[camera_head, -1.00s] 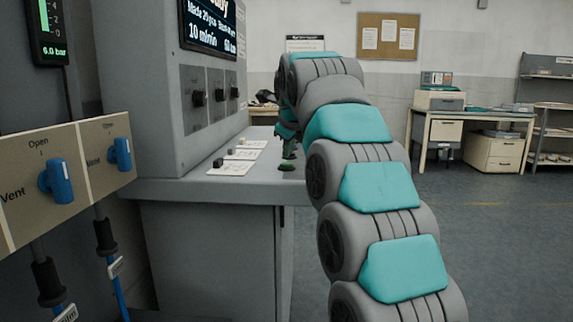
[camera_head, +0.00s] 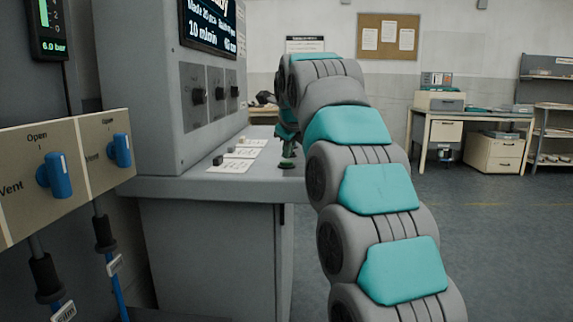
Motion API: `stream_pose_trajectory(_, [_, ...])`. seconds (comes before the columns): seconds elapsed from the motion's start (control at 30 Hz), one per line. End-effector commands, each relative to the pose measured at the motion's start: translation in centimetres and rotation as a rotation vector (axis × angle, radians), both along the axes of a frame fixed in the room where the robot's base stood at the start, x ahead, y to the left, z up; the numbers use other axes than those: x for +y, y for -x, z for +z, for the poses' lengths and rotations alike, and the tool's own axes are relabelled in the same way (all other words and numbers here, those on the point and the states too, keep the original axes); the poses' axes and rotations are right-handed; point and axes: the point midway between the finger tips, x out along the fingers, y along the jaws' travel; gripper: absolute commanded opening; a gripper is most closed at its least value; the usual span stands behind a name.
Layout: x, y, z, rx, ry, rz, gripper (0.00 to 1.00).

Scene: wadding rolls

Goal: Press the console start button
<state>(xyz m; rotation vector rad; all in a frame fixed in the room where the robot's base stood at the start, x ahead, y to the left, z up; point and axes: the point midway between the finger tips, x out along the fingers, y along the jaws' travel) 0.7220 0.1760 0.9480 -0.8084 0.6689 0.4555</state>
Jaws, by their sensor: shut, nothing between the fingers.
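The grey console (camera_head: 160,85) stands at the left with a sloping ledge (camera_head: 190,187) in front. A green button (camera_head: 287,166) sits near the ledge's right end, partly hidden; I take it to be the start button, though no label on it is readable. My gripper (camera_head: 288,157) is shut and empty, pointing down over this button. Its tips appear to meet the button's top; I cannot tell whether the button is pressed in. A dark screen (camera_head: 208,22) on the console shows white text, cut off at the top.
Small controls on white plates (camera_head: 230,166) line the ledge left of my gripper. Three dark knobs (camera_head: 197,96) are on the console face. Blue valve handles (camera_head: 54,176) are at the near left. Open floor lies to the right before a desk (camera_head: 470,117).

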Motion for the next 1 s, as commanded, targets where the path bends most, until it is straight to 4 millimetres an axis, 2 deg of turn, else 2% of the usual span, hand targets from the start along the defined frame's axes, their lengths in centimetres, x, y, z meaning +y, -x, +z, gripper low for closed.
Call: stream_pose_trajectory(1.0, [-0.03,-0.01,-0.78,0.0,0.0,0.0,0.0])
